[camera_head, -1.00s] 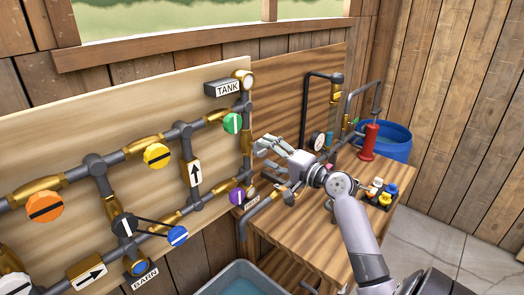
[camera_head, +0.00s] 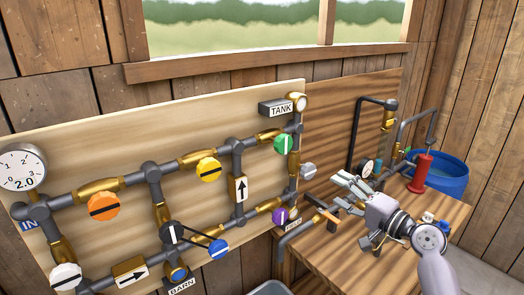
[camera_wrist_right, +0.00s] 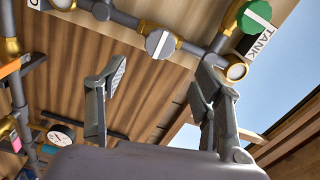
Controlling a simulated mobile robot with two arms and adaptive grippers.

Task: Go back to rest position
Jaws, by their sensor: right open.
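My right gripper (camera_head: 348,190) is open and empty in the head view, above the wooden bench and in front of the pipe board. Its arm comes in from the lower right. In the right wrist view my right gripper's two fingers (camera_wrist_right: 160,95) stand wide apart with nothing between them. A grey knob (camera_wrist_right: 160,44) and a green knob (camera_wrist_right: 254,16) show beyond them. My left gripper is not in view.
The pipe board (camera_head: 110,150) carries several coloured knobs, including green (camera_head: 284,143), purple (camera_head: 281,216) and yellow (camera_head: 208,170). A gauge (camera_head: 22,168) sits at its left. A red pump (camera_head: 421,173) and a blue barrel (camera_head: 452,180) stand at the right. The wooden bench (camera_head: 335,262) lies below my gripper.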

